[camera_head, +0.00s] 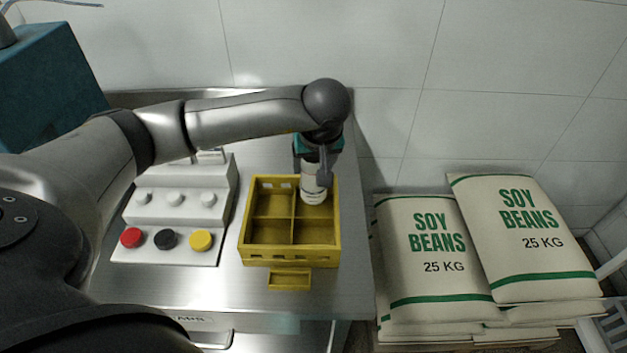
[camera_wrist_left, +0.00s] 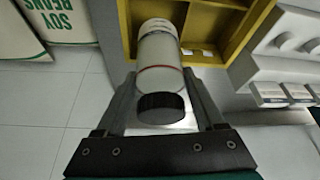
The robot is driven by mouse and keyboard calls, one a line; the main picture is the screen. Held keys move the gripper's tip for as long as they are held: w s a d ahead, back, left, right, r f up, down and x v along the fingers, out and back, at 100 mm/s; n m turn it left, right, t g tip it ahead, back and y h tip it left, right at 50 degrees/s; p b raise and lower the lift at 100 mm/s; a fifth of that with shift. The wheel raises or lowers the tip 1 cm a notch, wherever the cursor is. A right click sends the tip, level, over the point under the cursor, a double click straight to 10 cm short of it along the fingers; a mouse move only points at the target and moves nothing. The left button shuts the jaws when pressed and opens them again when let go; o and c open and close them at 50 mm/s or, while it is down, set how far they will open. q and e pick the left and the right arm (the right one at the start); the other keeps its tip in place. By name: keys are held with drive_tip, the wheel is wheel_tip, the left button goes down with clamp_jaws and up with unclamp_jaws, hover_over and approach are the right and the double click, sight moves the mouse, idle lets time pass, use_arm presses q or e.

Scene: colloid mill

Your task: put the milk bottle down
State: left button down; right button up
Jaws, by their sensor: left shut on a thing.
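My left gripper (camera_head: 318,158) comes down over the back right part of the yellow crate and is shut on the white milk bottle (camera_head: 313,187). The bottle is upright in the head view, its lower end at the back right compartment. I cannot tell whether it touches the crate floor. In the left wrist view the bottle (camera_wrist_left: 160,62), with a dark cap, lies between the two fingers (camera_wrist_left: 160,105). The yellow crate (camera_head: 290,257) has several compartments, and the others look empty. My right gripper is not in view.
A white control panel (camera_head: 180,215) with red, black and yellow buttons stands left of the crate on the steel table (camera_head: 345,290). Soy bean sacks (camera_head: 435,250) are stacked to the right. A tiled wall (camera_head: 390,60) is behind.

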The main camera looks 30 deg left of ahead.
sight(314, 181)
use_arm(q)
drive_tip(key=shift+f, duration=2.45)
drive_tip(key=shift+f, duration=0.1)
unclamp_jaws()
drive_tip(key=shift+b, duration=0.3)
drive_tip(key=p+v, duration=0.1)
drive_tip(key=v, duration=1.1)
drive_tip(key=shift+w, duration=0.1)
